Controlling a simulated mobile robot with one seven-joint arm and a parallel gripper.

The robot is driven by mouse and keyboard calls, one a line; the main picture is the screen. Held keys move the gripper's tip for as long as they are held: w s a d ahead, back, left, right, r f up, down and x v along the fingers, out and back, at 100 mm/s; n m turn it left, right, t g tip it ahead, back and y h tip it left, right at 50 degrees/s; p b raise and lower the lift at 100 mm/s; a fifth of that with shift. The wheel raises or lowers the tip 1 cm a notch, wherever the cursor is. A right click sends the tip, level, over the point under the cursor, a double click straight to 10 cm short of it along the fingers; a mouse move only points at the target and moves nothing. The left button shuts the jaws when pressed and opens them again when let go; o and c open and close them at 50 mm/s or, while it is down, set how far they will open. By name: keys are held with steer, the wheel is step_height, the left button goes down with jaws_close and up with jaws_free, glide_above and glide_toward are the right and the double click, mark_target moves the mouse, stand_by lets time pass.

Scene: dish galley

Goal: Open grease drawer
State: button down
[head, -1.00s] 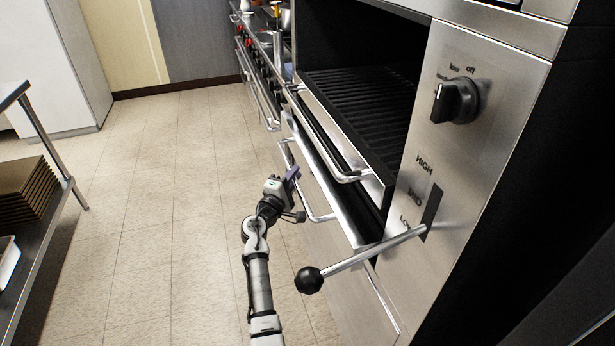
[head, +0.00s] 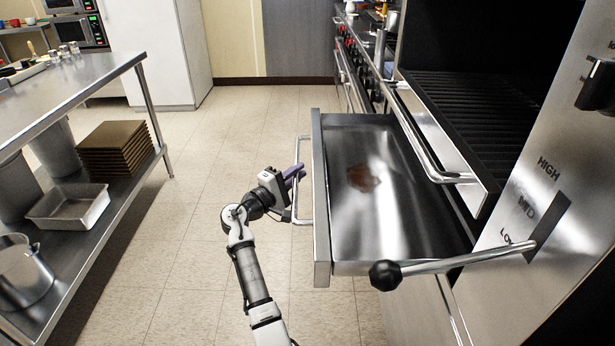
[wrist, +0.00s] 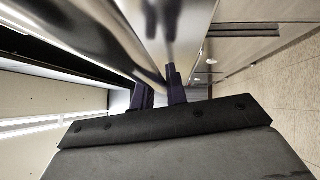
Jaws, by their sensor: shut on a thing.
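The grease drawer (head: 350,215) is pulled well out from under the broiler in the head view. Its shallow metal inside shows a reddish-brown stain. Its bar handle (head: 303,140) stands off the front panel on the left. My gripper (head: 296,174) is at the middle of this handle, shut on it, with purple fingertips against the drawer front side. In the wrist view the dark fingers (wrist: 160,95) meet the shiny metal of the handle and drawer front; the exact contact is partly hidden.
The broiler's lever with a black knob (head: 385,275) juts out over the drawer's near edge. A steel table (head: 85,75) stands at the left, with stacked brown trays (head: 112,150) and a metal pan (head: 70,207) on its lower shelf. Floor (head: 200,240) between is clear.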

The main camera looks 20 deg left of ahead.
stand_by(0.3)
steer(key=c, duration=1.4)
jaws_free()
steer(key=b+v, duration=0.1)
steer(key=v, duration=1.3)
steer(key=shift+b, duration=0.35)
steer(key=shift+w, duration=0.15)
